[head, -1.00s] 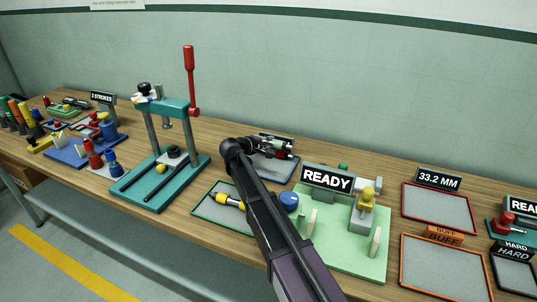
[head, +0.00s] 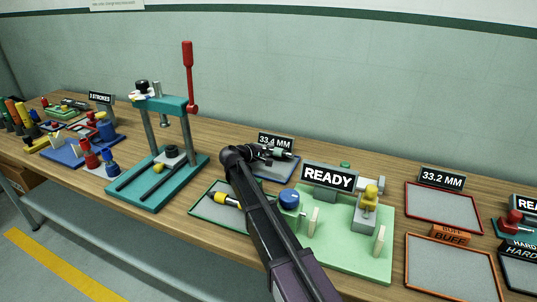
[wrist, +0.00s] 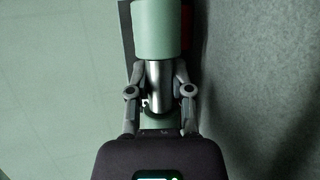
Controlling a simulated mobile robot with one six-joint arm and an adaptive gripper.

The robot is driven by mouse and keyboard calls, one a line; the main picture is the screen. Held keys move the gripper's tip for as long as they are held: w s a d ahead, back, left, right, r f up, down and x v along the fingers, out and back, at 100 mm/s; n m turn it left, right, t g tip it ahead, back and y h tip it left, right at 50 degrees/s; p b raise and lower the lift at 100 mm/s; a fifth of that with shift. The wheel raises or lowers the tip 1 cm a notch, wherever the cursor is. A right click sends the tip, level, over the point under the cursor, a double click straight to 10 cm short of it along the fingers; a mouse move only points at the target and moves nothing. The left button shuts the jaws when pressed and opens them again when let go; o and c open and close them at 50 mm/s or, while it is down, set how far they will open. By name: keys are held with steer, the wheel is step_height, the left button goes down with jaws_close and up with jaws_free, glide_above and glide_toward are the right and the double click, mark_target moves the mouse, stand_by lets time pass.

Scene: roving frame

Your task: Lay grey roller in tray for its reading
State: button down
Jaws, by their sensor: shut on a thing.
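My gripper (head: 277,153) is shut on a roller, which shows in the wrist view (wrist: 153,30) with a pale grey-green end and a shiny metal neck between the fingers. In the head view the gripper is over the back of a blue-rimmed tray (head: 274,172), just in front of a sign reading 33.4 MM (head: 276,142). The roller is small and partly hidden by the gripper there. My arm hides part of the tray. I cannot tell whether the roller touches the tray.
A green-rimmed tray (head: 208,207) with a yellow-and-black tool lies in front. A pale green fixture (head: 345,250) with a READY sign (head: 328,177) stands right. A teal press (head: 148,190) with a red lever stands left. A red-rimmed tray (head: 443,207) lies farther right.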

steer(key=shift+f, duration=0.25)
steer(key=c, duration=0.5)
jaws_free()
steer(key=shift+c, duration=0.2)
steer(key=shift+r, duration=0.15)
steer(key=shift+r, duration=0.15)
steer(key=shift+s+a+r, duration=0.1)
steer(key=shift+s+a, duration=0.05)
steer(key=shift+s, duration=0.05)
steer(key=p+v, duration=0.3)
steer(key=v, duration=0.8)
steer(key=shift+s+a, duration=0.15)
steer(key=shift+s, duration=0.05)
steer(key=shift+r, duration=0.1)
